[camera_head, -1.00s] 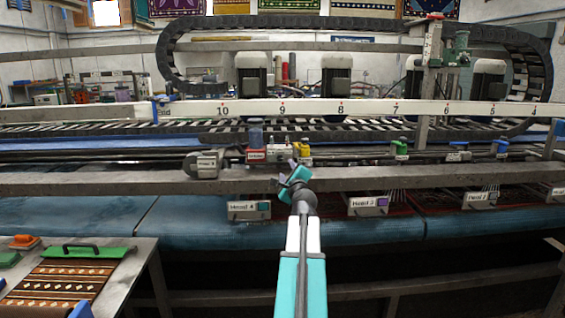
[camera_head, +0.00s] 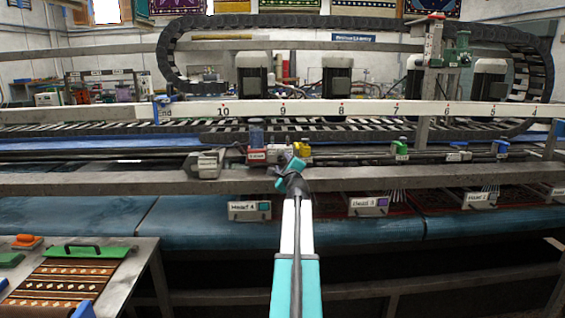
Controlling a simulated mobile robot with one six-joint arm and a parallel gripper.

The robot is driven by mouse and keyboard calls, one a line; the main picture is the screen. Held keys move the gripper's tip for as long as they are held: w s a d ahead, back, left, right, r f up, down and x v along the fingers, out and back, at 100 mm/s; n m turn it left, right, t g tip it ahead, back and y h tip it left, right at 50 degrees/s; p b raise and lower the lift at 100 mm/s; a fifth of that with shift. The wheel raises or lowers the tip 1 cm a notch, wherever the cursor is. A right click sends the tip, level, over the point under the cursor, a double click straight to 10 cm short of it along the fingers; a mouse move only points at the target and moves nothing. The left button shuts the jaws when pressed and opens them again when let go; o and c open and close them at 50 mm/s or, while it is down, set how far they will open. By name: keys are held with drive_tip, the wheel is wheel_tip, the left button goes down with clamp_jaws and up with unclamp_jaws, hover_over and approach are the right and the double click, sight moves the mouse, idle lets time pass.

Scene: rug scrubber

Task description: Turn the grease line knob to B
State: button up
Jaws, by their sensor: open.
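No part in view can be read as the grease line knob or its B mark; labels there are too small to tell. Small fittings sit on the machine's rail near my gripper: a yellow one (camera_head: 302,149) and a red and purple one with a label (camera_head: 256,152). My gripper (camera_head: 284,172), teal and dark grey, is at the end of my raised arm, in front of the grey beam. It appears open and empty, just below and left of the yellow fitting in the picture. I cannot tell whether it touches anything.
A long grey beam (camera_head: 420,178) crosses behind my gripper. Below it hang labelled scrubber heads, one reading Head 4 (camera_head: 249,210), over a blue roller (camera_head: 185,222). A metal table (camera_head: 140,262) with a patterned rug sample (camera_head: 55,287) stands at the lower left.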

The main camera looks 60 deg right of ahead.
sight(281, 158)
drive_tip(key=shift+x, duration=1.1)
drive_tip(key=c, duration=0.9)
drive_tip(key=shift+a, duration=0.15)
drive_tip(key=shift+c, duration=0.4)
